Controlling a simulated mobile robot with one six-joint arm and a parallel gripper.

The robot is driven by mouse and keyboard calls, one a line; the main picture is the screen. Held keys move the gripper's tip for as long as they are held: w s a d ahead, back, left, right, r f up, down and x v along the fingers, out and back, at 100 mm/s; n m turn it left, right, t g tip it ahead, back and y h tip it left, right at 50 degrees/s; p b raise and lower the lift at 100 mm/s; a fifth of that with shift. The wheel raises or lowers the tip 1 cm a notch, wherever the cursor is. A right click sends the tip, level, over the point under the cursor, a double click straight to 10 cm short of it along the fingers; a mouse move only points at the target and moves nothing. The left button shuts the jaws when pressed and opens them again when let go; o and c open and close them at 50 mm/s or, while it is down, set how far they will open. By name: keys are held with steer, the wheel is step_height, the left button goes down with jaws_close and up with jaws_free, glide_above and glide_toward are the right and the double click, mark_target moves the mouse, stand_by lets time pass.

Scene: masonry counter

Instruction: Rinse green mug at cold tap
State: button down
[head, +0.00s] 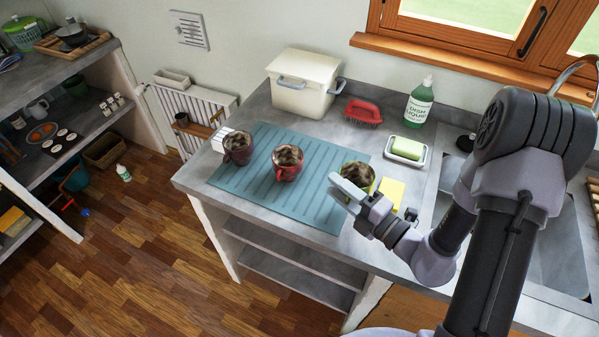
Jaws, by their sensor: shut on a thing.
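The green mug (359,174) stands at the right end of the blue ribbed mat (232,184), with brown dirt showing inside it. My gripper (346,186) is at the near side of this mug and shut on it; the fingers hide part of its wall. A red mug (288,164) and a dark red mug (238,148) stand to the left on the mat, both with brown contents. A curved metal tap (573,70) shows at the upper right, partly cut off by the frame. The sink (562,245) is largely hidden behind my arm.
Behind the mat are a white bin (303,85), a red brush (363,112), a green dish liquid bottle (420,103) and a green soap on a white dish (406,149). A yellow sponge (391,192) lies right of the green mug. Shelves stand at the left.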

steer(key=w+a+f+b, duration=0.1)
steer(key=w, duration=0.1)
steer(key=w+a+f+b, duration=0.1)
steer(key=w+a+f, duration=0.1)
steer(key=w, duration=0.1)
steer(key=w+a+f+b, duration=0.1)
steer(key=w+a, duration=0.1)
steer(key=shift+w+a+f+b, duration=0.25)
steer(key=shift+w+f+b, duration=0.05)
steer(key=shift+f, duration=0.1)
steer(key=shift+r, duration=0.2)
steer(key=c, duration=1.4)
jaws_free()
steer(key=shift+f, duration=0.2)
steer(key=o, duration=0.4)
steer(key=shift+o, duration=0.2)
steer(key=shift+r, duration=0.15)
